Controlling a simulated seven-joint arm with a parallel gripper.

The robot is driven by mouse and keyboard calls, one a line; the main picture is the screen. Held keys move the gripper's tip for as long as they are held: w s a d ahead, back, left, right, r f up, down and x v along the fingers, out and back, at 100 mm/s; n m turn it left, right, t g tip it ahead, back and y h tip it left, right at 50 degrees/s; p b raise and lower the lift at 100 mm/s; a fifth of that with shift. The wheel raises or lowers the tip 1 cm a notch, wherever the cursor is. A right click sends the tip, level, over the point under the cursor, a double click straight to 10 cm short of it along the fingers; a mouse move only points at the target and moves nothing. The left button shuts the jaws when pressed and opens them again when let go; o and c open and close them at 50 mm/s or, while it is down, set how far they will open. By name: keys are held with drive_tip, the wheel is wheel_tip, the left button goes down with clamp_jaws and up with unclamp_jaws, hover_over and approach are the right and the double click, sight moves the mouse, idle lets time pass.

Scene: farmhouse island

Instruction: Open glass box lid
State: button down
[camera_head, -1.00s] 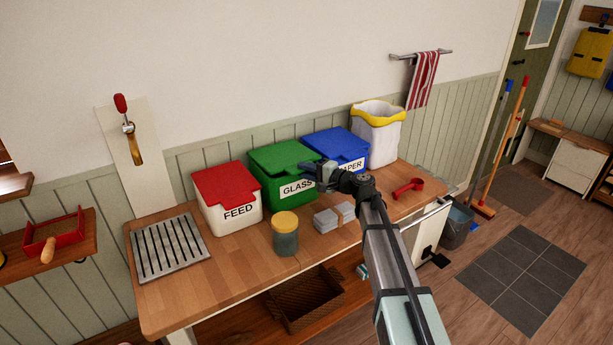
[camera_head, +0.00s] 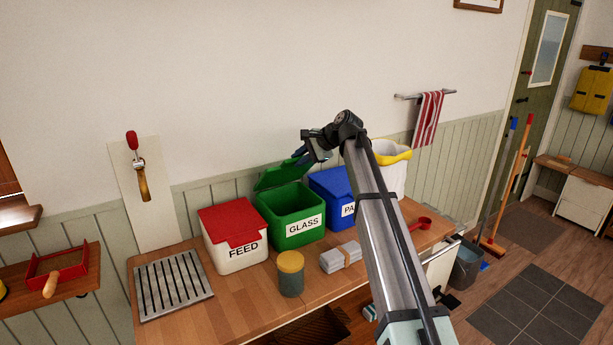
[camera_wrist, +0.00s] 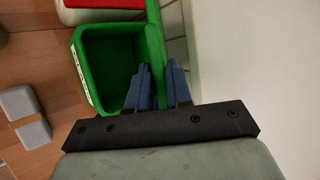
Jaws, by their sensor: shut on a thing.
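The green box (camera_head: 296,230) with the GLASS label stands on the wooden counter between the red-lidded and blue boxes. Its green lid (camera_head: 279,174) is raised and tilted back toward the wall, so the box mouth shows. In the wrist view the box's inside (camera_wrist: 108,62) looks empty, and the lid (camera_wrist: 154,38) shows as a narrow strip beside the opening. My gripper (camera_head: 301,156) is at the lid's raised right edge, above the box. In the wrist view my blue fingers (camera_wrist: 161,76) are shut on the lid's edge; the exact contact is partly hidden.
The red-lidded FEED box (camera_head: 233,235) is close on the left, the blue PAPER box (camera_head: 331,185) close on the right. A jar (camera_head: 290,274) and a grey bundle (camera_head: 341,257) stand in front. The wall is close behind the lid.

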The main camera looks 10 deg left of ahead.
drive_tip(key=shift+w+a+r+m+g+h, duration=0.15)
drive_tip(key=shift+w+a+r+g+h, duration=0.4)
drive_tip(key=shift+w+a+r, duration=0.95)
drive_tip(key=shift+w+a+r+m+g+h, duration=0.2)
drive_tip(key=shift+w+a+r+g+h, duration=0.4)
drive_tip(key=shift+w+a, duration=1.55)
drive_tip(key=shift+w+a+r+m+g+h, duration=0.15)
drive_tip(key=shift+w+a+r+g+h, duration=0.35)
drive_tip(key=shift+w+a+r, duration=1)
drive_tip(key=shift+w+a+f, duration=0.15)
drive_tip(key=shift+a+f, duration=0.25)
drive_tip(key=shift+a, duration=0.05)
drive_tip(key=c, duration=1.1)
unclamp_jaws()
drive_tip(key=shift+w+f, duration=0.1)
drive_tip(key=shift+d, duration=0.1)
drive_tip(key=v, duration=1.4)
